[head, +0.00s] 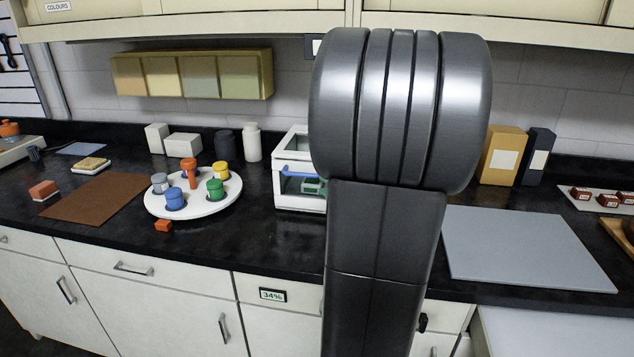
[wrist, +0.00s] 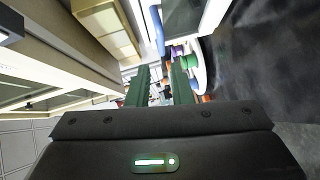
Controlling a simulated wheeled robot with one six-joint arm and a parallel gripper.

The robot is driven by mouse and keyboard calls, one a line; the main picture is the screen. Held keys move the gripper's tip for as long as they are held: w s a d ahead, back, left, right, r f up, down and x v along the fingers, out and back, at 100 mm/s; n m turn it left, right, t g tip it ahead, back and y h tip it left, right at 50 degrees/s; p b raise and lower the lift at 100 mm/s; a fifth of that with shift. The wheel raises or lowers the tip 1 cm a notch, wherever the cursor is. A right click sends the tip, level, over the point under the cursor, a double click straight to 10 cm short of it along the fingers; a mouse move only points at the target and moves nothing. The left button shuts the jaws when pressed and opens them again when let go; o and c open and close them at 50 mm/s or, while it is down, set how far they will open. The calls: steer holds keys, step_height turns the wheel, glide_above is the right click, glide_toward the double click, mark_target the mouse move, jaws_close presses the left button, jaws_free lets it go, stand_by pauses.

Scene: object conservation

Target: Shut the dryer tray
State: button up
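The dryer is most likely the white box (head: 285,200) with a dark opening and a blue bar handle (head: 297,171) on the counter. In the wrist view, the blue bar (wrist: 157,30) and white frame (wrist: 216,14) show at the top, beyond the fingers. My gripper (wrist: 160,80) has two green fingers apart with nothing between them.
A round white turntable (head: 222,202) with coloured paint pots stands left of the white box. An orange block (head: 163,226) lies before it. White and dark containers (head: 252,143) stand behind. A grey mat (head: 525,250) is at right. Wall cabinets (head: 200,18) hang above.

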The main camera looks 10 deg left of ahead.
mark_target(302, 175)
steer(key=shift+v, duration=0.85)
steer(key=shift+a, duration=0.1)
steer(key=x, duration=1.3)
steer(key=shift+w+a, duration=0.25)
steer(key=shift+w, duration=0.1)
steer(key=shift+s, duration=0.1)
